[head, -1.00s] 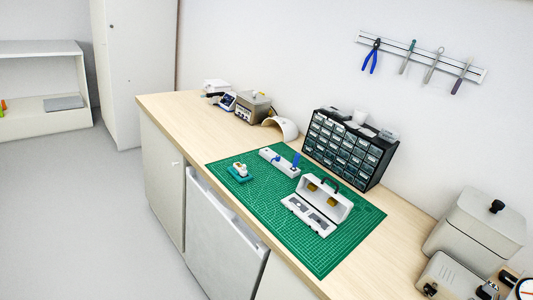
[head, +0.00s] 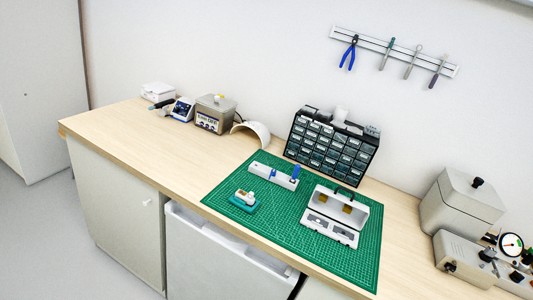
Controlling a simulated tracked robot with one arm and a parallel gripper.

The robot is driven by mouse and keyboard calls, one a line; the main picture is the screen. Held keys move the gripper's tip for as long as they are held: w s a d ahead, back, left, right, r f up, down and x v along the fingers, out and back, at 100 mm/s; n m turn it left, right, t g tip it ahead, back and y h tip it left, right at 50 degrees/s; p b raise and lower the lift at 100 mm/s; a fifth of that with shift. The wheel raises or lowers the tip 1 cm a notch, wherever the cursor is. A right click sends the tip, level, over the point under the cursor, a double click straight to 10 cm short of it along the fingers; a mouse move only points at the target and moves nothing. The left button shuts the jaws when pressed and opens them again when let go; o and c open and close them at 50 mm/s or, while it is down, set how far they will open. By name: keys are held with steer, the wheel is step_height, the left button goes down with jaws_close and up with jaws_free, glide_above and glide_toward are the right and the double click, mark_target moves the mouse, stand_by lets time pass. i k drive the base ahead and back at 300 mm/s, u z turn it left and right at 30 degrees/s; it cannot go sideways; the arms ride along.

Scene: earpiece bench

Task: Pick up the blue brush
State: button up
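A small blue upright piece (head: 296,172) stands at the right end of a white, narrow holder (head: 262,173) on the green cutting mat (head: 232,195). It may be the blue brush, but it is too small to tell. A smaller blue spot shows mid-holder. My gripper is not in view, so I cannot see whether it is open or shut.
An open white case (head: 336,213) and a teal block with a small white piece (head: 244,200) are on the mat. A black drawer cabinet (head: 332,147) stands behind. Grey boxed equipment (head: 463,208) is at right. The bench's left part (head: 130,125) is mostly clear.

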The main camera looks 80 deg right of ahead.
mark_target(295, 174)
steer(key=u, duration=0.05)
steer(key=i, duration=1.75)
steer(key=z, duration=3.4)
steer(key=i, duration=1.05)
steer(key=z, duration=0.05)
